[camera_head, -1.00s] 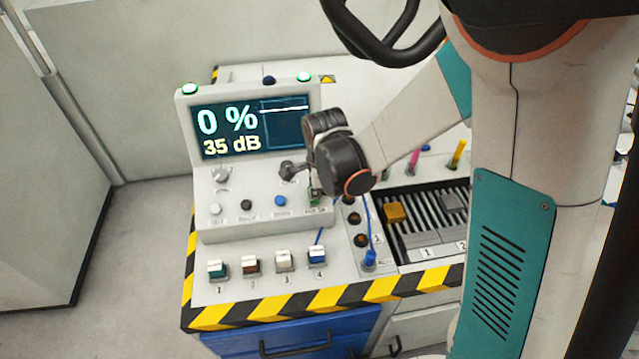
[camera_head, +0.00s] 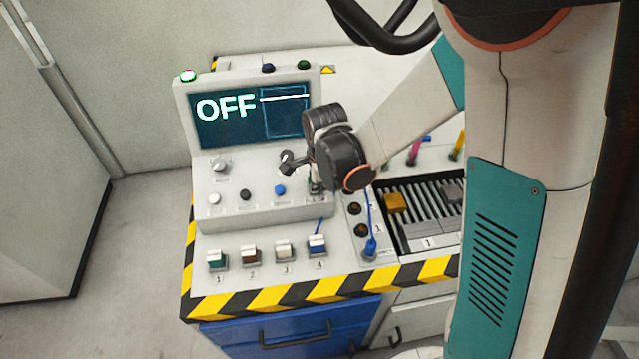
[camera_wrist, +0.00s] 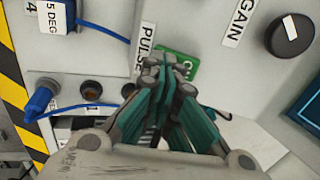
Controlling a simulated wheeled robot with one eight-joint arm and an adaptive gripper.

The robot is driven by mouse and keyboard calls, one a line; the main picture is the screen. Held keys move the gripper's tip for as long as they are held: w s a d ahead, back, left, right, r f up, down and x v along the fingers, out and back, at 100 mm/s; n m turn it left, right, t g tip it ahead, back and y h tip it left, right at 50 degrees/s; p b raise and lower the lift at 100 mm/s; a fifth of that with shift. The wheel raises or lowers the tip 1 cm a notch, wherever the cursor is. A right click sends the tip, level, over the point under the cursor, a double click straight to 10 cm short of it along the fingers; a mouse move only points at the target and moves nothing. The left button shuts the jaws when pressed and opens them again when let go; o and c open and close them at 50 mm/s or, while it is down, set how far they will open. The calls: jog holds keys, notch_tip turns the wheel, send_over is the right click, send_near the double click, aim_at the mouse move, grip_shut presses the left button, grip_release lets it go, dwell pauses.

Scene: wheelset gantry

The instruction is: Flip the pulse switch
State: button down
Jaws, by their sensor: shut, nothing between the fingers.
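The pulse switch area is on the sloped grey console, at the lower right of its panel. In the wrist view a green plate (camera_wrist: 184,66) lies beside the PULSE label (camera_wrist: 147,44); the switch lever itself is hidden behind my fingertips. My gripper (camera_wrist: 165,64) is shut and empty, its tips at the green plate; whether they touch the switch I cannot tell. In the head view my gripper (camera_head: 316,186) points down at the same corner of the console, mostly hidden by my dark wrist. The console's screen (camera_head: 250,118) reads OFF.
A row of numbered switches (camera_head: 284,249) stands in front of the console. A blue plug (camera_head: 370,247) with a blue cable is close to the right. A ribbed tray (camera_head: 425,215) holds a yellow block. A black GAIN knob (camera_wrist: 290,34) is near my gripper.

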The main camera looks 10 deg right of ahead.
jog(key=shift+w, duration=0.1)
jog(key=shift+w+r, duration=0.35)
jog(key=shift+w, duration=0.35)
